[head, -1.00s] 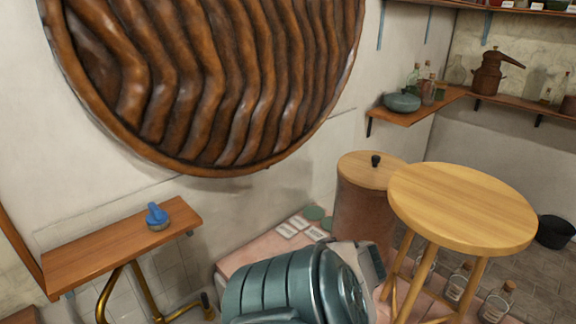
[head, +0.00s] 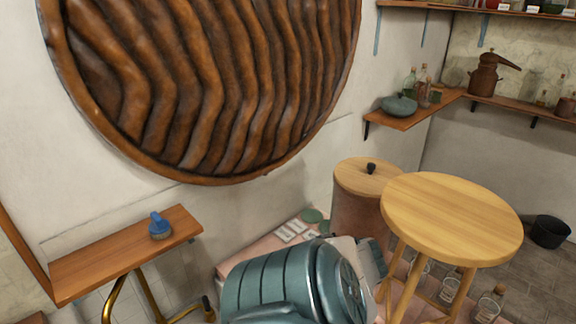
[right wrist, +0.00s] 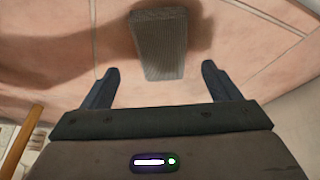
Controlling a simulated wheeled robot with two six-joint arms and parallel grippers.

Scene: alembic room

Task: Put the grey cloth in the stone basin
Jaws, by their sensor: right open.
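A grey, ribbed, flat rectangular piece, which looks like the grey cloth (right wrist: 160,45), lies on a pinkish tiled surface in the right wrist view. My right gripper (right wrist: 161,70) is open, with its two fingers apart on either side of the cloth's near end. The cloth is not held, and I cannot tell how far it is from the fingers. In the head view, the cloth is not visible and my teal arm covers part of the low ledge. I cannot make out the stone basin for certain. My left gripper is not in view.
A round wooden stool (head: 452,215) and a lidded brown barrel (head: 360,205) stand close right of my arm. A blue-handled brush (head: 159,226) lies on a wooden wall shelf (head: 105,260) at left. A grey-green bowl (head: 399,106) sits on the corner shelf.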

